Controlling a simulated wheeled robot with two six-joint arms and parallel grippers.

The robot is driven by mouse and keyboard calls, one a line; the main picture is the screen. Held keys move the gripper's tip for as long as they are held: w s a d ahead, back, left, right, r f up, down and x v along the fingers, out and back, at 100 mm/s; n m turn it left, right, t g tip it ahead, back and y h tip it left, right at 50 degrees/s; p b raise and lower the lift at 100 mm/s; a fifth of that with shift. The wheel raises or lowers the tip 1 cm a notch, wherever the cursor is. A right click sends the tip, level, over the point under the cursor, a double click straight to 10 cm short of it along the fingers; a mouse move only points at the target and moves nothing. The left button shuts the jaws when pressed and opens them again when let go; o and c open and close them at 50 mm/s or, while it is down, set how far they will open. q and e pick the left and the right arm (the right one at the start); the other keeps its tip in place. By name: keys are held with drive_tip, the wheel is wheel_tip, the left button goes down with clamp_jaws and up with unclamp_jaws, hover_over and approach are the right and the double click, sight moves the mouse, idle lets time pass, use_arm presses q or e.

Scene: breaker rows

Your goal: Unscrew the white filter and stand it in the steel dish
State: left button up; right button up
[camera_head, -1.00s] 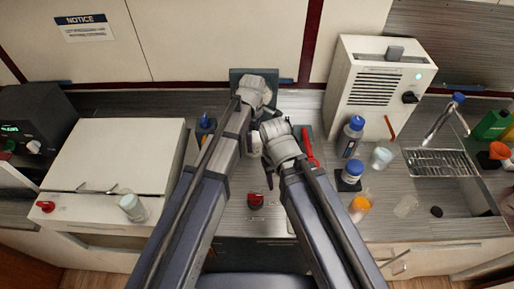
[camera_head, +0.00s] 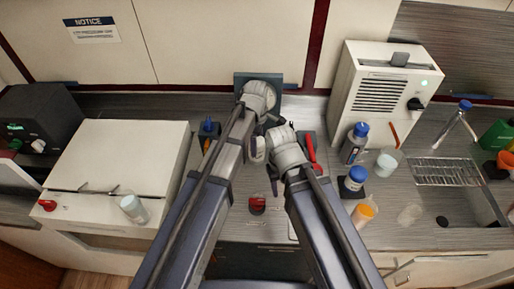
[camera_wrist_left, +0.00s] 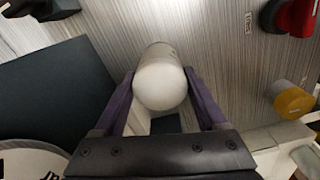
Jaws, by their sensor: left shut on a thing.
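My left gripper (camera_wrist_left: 160,76) is shut on the white filter (camera_wrist_left: 160,86), a rounded white cylinder held between its two purple fingers in the left wrist view. In the head view the left wrist (camera_head: 260,96) is in front of a dark teal panel (camera_head: 243,78) at the back of the counter, and its fingers are mostly hidden. My right wrist (camera_head: 286,152) is close by, just below and to the right, with dark fingers (camera_head: 272,183) pointing down; their opening cannot be made out. I cannot make out the steel dish, which may be hidden behind my arms.
A white vented box (camera_head: 375,100) stands at the back right. Blue-capped bottles (camera_head: 357,176), a pale cup (camera_head: 386,163) and an orange-lidded jar (camera_head: 364,212) stand before it. A red item (camera_head: 257,205) lies below my grippers. A white-topped unit (camera_head: 120,155) fills the left.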

use_arm(q)
drive_tip(key=shift+c, duration=0.8)
drive_tip(key=n, duration=1.1)
drive_tip(key=shift+n, duration=0.3)
drive_tip(key=o, duration=1.2)
